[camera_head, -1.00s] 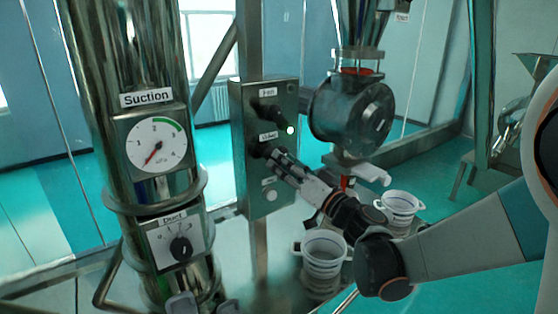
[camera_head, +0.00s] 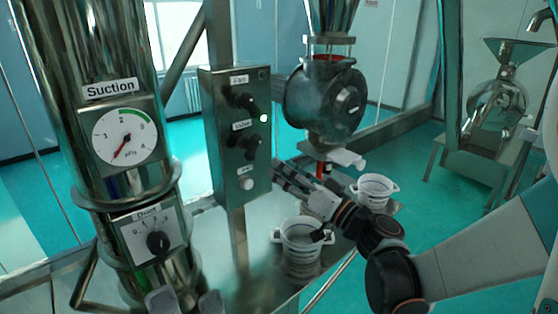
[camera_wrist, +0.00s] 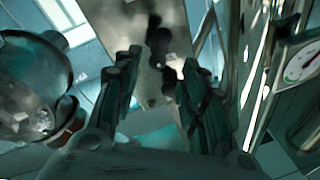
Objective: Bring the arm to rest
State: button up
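My gripper (camera_head: 279,178) is just right of the grey control box (camera_head: 208,135), apart from its knobs. In the wrist view my gripper (camera_wrist: 155,75) has its two fingers spread, with nothing between them, and the box (camera_wrist: 135,25) lies beyond. The box carries a black Fan knob (camera_head: 246,103), a black Valve knob (camera_head: 249,146) and a pale button (camera_head: 247,184).
A steel column with a Suction gauge (camera_head: 124,136) and Duct dial (camera_head: 157,243) stands left. A round valve housing (camera_head: 324,101) hangs above my wrist. White buckets (camera_head: 301,252) and (camera_head: 374,190) stand close below and beside my arm.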

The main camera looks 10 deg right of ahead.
jog(key=s+f+g+h+b, duration=0.55)
jog(key=s+f+b, duration=0.35)
jog(key=f, duration=0.5)
jog(key=s+d+f+m+g+h+b, duration=0.2)
jog(key=s+d+f+h+b, duration=0.3)
jog(key=s+d+f, duration=0.5)
jog(key=s+d+h, duration=0.2)
jog(key=s, duration=0.1)
jog(key=shift+f+g+h+b, duration=0.3)
jog(key=shift+g+h+b, duration=0.05)
